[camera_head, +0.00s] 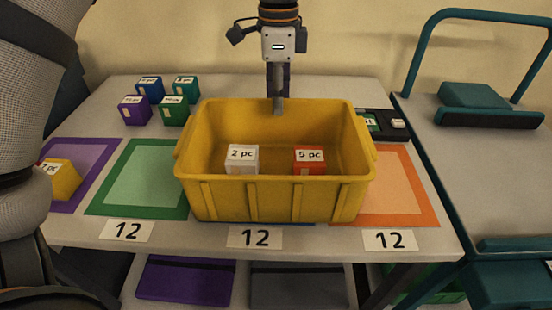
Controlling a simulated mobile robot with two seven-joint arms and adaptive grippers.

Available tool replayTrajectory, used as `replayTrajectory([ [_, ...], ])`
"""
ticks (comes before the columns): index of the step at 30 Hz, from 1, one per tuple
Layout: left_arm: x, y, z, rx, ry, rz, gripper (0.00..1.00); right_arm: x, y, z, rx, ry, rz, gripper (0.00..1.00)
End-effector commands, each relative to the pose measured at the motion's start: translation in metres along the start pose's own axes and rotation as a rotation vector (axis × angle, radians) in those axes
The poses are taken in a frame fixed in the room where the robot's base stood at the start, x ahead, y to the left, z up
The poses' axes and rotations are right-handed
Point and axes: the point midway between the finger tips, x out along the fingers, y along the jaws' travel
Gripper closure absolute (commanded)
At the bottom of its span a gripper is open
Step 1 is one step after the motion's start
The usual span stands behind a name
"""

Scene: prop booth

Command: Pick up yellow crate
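The yellow crate (271,199) stands upright over the middle of the table, with a thin blue strip showing under its front edge. Inside it are a white box (242,166) marked "2 pc" and a red box (310,168) marked "5 pc". My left gripper (278,100) points down at the middle of the crate's far rim. One fingertip shows on the inner side of that rim. The other finger is mostly hidden behind it, so the gap between them cannot be judged. My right gripper is out of view.
Small purple, blue, teal and green boxes (174,111) stand at the table's back left. A yellow box (61,180) sits on the purple mat (102,153). Green (110,205) and orange (425,205) mats flank the crate. A dark device (385,127) lies behind right. A cart (470,160) stands right.

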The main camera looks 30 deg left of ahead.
Motion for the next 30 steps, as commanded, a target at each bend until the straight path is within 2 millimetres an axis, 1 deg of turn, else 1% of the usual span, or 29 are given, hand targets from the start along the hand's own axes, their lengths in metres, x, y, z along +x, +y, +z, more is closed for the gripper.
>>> replayTrajectory([
  [2,0.009,0.001,0.001,0.0,-0.002,0.001,0.72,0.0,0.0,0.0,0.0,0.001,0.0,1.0],
  [6,0.035,0.006,0.004,0.0,-0.002,0.002,0.72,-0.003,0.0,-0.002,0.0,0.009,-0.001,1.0],
  [9,0.052,0.005,0.004,0.0,-0.001,0.0,0.72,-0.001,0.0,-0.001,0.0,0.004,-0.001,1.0],
  [11,0.057,0.005,0.004,-0.001,0.0,0.0,0.72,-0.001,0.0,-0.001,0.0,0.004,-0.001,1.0],
  [17,0.057,0.005,0.003,-0.001,0.001,-0.003,0.72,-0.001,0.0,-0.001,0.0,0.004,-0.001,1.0],
  [21,0.057,0.005,0.003,-0.001,0.001,-0.003,1.0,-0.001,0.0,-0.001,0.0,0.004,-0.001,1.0],
  [30,0.056,0.005,0.003,-0.001,0.002,-0.003,1.0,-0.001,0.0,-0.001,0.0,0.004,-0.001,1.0],
])
